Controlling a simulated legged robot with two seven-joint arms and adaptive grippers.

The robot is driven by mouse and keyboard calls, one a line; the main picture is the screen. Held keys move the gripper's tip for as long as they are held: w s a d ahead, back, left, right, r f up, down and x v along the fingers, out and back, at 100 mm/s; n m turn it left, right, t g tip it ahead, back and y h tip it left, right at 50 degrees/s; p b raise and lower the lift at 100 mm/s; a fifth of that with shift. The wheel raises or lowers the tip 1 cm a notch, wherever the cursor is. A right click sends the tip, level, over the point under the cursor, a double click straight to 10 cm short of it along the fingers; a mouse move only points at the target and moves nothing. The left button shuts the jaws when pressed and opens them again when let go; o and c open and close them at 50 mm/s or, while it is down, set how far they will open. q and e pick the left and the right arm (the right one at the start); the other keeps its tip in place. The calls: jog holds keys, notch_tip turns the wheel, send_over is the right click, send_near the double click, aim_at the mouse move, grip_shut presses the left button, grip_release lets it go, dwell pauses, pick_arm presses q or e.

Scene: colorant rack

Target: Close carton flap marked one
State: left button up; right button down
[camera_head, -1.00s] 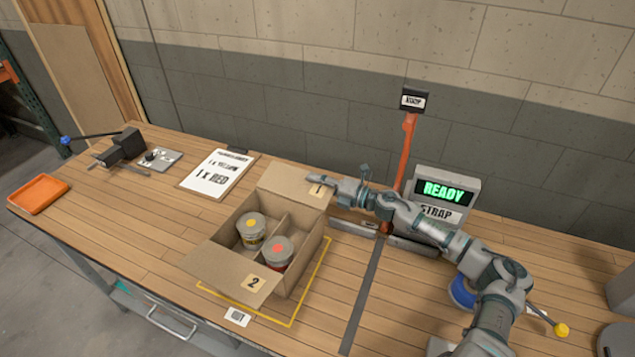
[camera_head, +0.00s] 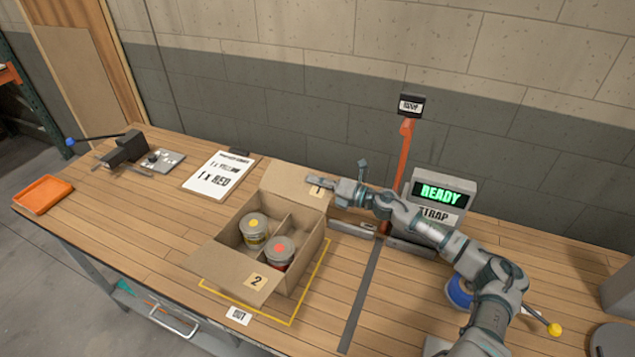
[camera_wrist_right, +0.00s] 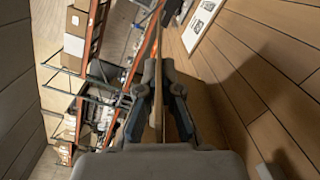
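The open brown carton (camera_head: 224,263) stands on the bench with its top open. Flap one (camera_head: 289,183) stands up at its back, its label partly covered by my right gripper (camera_head: 316,181). In the right wrist view, flap one (camera_wrist_right: 158,100) shows edge-on as a thin tan strip between the two fingers (camera_wrist_right: 158,72), which look closed against it from both sides. Flap two (camera_head: 235,272) is folded outward at the front. Inside the carton are a can with a yellow dot (camera_head: 253,231) and a can with a red dot (camera_head: 280,253). My left gripper is not in view.
A machine with a lit READY display (camera_head: 440,193) and a red post (camera_head: 402,165) stand right of the carton, close to my right arm. A clipboard sheet (camera_head: 219,174) lies left of it, and an orange tray (camera_head: 43,194) at far left. The bench front left is clear.

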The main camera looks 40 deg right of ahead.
aim_at(319, 190)
jog(key=shift+s+a+r+n+p, duration=0.1)
jog(key=shift+a+r+n+p, duration=0.1)
jog(key=shift+r+n, duration=0.25)
jog(key=shift+s+a+r+n+p, duration=0.1)
jog(key=shift+a+r+n+p, duration=0.1)
jog(key=shift+n, duration=0.45)
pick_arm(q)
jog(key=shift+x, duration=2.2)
pick_arm(e)
jog(key=shift+s+a+r+n, duration=0.1)
jog(key=shift+a+r+n, duration=0.15)
jog(key=shift+n, duration=0.3)
jog(key=shift+s+a+r+n, duration=0.1)
jog(key=shift+a+r+n, duration=0.1)
jog(key=shift+n, duration=0.35)
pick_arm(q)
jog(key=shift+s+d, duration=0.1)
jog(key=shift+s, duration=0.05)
pick_arm(e)
jog(key=shift+f, duration=0.1)
jog(key=c, duration=1.4)
grip_release()
jog(key=shift+o, duration=0.2)
jog(key=shift+v, duration=1)
jog(key=v, duration=1)
